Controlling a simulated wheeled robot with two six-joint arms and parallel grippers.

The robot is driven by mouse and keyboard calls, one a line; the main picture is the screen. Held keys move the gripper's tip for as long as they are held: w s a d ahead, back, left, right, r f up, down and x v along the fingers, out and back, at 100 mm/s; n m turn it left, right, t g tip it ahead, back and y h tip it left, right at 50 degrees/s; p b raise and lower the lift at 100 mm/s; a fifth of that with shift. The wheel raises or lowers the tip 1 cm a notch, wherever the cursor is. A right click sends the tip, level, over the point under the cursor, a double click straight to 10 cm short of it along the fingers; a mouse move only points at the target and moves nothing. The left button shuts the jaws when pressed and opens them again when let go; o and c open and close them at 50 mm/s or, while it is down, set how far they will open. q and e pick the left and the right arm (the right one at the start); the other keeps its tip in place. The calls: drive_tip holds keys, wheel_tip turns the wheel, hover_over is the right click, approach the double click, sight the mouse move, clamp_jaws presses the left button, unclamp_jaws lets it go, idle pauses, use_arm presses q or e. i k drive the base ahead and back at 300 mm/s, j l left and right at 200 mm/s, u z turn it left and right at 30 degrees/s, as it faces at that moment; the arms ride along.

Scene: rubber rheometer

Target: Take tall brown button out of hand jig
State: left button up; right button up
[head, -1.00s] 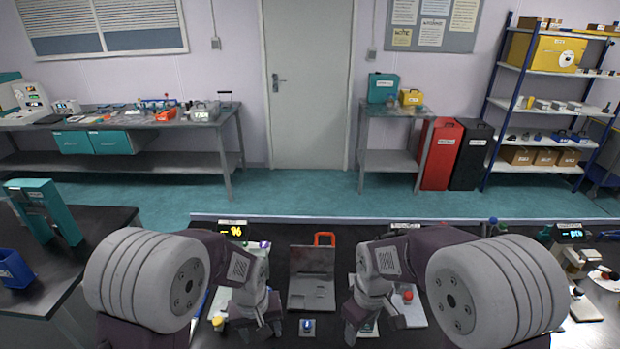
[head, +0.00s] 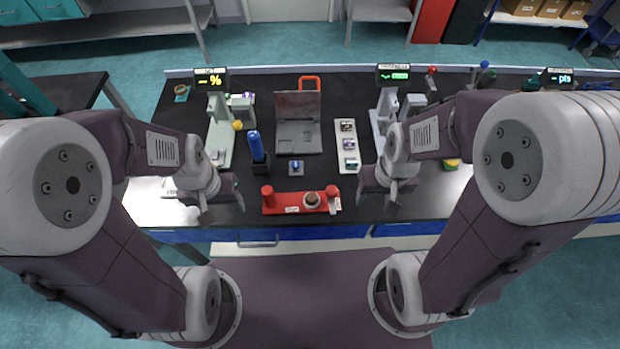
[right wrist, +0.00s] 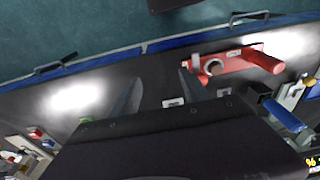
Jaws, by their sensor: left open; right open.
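The red hand jig (head: 290,205) lies near the front edge of the black bench, with a red post at each end. The brown button (head: 312,199) sits on it, nearer the right post; its height is hard to judge. The jig (right wrist: 240,60) and the button (right wrist: 213,67) also show in the right wrist view. My left gripper (head: 222,204) is open and empty, left of the jig and apart from it. My right gripper (head: 378,201) is open and empty, to the right of the jig. Its fingers (right wrist: 157,92) also show in the right wrist view.
Behind the jig are a blue cylinder (head: 255,145) on a black base, a small blue-topped block (head: 295,167) and a grey plate device (head: 300,140). A pale strip (head: 347,128) holds small pieces. Grey instruments stand behind each gripper. The bench between jig and right gripper is clear.

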sight(311, 198)
drive_tip(key=j+z, duration=0.35)
drive_tip(key=j, duration=0.25)
drive_tip(key=k+j+z, duration=0.1)
drive_tip(key=j+z, duration=0.3)
drive_tip(key=j, duration=0.2)
